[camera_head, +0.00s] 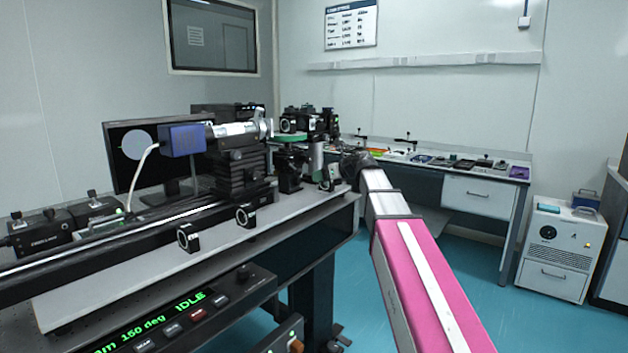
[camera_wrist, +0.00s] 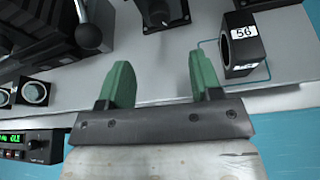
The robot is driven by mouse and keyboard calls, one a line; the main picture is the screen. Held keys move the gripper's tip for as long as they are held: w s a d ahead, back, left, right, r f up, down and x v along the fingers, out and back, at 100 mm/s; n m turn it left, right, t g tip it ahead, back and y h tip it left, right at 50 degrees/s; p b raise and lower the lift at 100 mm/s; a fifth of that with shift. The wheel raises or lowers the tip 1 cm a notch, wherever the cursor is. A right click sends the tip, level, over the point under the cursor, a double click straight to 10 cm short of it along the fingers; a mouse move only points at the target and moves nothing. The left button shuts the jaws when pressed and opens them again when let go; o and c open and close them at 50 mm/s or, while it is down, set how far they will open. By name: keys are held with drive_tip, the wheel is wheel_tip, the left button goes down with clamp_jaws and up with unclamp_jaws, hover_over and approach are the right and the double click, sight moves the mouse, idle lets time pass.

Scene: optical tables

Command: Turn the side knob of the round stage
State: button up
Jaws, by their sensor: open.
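In the head view a round stage with a green top (camera_head: 289,139) stands on a black mount at the far right end of the optical table. Its side knob is too small to make out there. My gripper (camera_wrist: 160,78) is open and empty in the wrist view, its two green fingers apart over the pale tabletop near the edge. A black mount (camera_wrist: 162,14) shows beyond the fingers at the top edge; I cannot tell whether it belongs to the round stage.
A black block labelled 56 (camera_wrist: 242,45) stands just right of the right finger. A dark ball-ended handle (camera_wrist: 88,36) is at upper left. A blue camera on a black stage (camera_head: 182,139) is left of the round stage. The table front (camera_head: 150,250) carries small black mounts.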

sight(300, 182)
drive_tip(key=m, duration=0.1)
drive_tip(key=d+m+g+y, duration=0.1)
drive_tip(key=w+d+m+g+y, duration=0.1)
drive_tip(key=m, duration=0.1)
drive_tip(key=shift+w+f, duration=0.1)
drive_tip(key=shift+f, duration=0.25)
drive_tip(key=a+n+h, duration=0.1)
drive_tip(key=s+a+n+t, duration=0.1)
drive_tip(key=n, duration=0.1)
drive_tip(key=shift+s+r+t+h, duration=0.1)
drive_tip(key=shift+r+t+h, duration=0.2)
drive_tip(key=shift+r+h, duration=0.1)
drive_tip(key=shift+n, duration=0.4)
drive_tip(key=x, duration=1.1)
drive_tip(key=shift+d, duration=0.15)
